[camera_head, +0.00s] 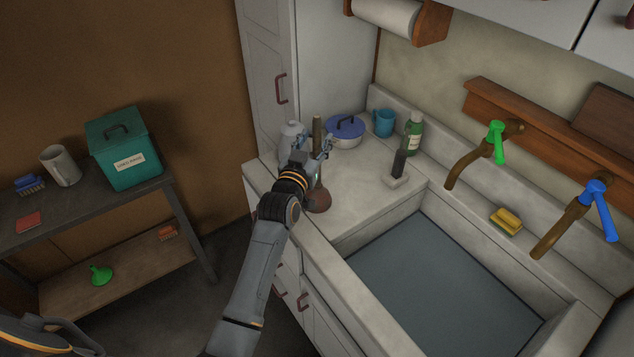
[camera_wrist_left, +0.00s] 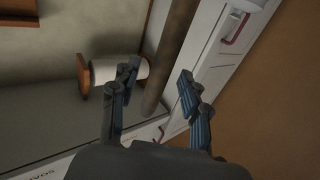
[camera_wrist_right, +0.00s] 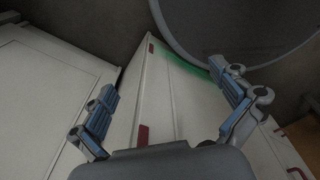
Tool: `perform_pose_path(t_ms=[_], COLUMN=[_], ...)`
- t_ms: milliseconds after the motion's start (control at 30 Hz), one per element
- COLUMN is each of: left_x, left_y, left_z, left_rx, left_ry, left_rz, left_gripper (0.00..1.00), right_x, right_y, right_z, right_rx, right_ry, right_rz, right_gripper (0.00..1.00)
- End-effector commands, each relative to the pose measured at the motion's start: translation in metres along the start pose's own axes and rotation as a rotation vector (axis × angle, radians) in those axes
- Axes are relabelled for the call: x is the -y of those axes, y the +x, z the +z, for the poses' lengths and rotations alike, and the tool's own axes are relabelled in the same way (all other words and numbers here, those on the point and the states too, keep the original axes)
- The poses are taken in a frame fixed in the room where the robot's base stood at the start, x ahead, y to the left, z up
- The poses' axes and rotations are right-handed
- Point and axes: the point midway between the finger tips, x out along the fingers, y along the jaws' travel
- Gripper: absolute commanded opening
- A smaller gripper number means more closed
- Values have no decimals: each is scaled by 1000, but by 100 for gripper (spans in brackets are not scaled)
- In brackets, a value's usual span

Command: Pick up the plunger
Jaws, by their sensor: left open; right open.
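The plunger (camera_head: 319,200) stands upright on the counter near its left edge, with a brown rubber cup and a wooden handle. My left gripper (camera_head: 320,146) is at the handle, and my left arm hides part of the plunger. In the left wrist view, the brown handle (camera_wrist_left: 171,55) runs up between and beyond the open fingers of the left gripper (camera_wrist_left: 157,90). I cannot tell whether a finger touches it. My right gripper (camera_wrist_right: 168,98) is open and empty, low by white cabinet fronts. The plunger is not in the right wrist view.
Near the plunger stand a white bottle-like item (camera_head: 290,137), a lidded pot (camera_head: 345,131), a blue mug (camera_head: 383,122), a green bottle (camera_head: 412,134) and a dark-handled brush (camera_head: 398,168). The sink (camera_head: 440,280) lies to the right. A shelf table (camera_head: 150,189) stands at left.

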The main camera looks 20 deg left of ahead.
Motion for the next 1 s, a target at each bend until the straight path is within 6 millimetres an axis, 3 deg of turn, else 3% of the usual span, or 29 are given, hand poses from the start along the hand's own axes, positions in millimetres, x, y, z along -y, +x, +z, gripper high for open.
perform_pose_path(t_ms=[133, 400, 633, 1000], left_x=[0, -1, -1, -1], left_y=[13, 14, 14, 14], left_z=[0, 2, 2, 0], left_rx=[2, 1, 1, -2], left_ry=[1, 1, 0, 0], left_rz=[1, 1, 1, 1], left_gripper=[46, 46, 1, 0], right_x=[0, 0, 0, -1], right_y=[-4, -3, -3, -3], right_z=[0, 0, 0, 0], right_rx=[0, 0, 0, 0], right_ry=[0, 0, 0, 1], right_rz=[0, 0, 1, 1], right_gripper=[100, 100, 100, 100])
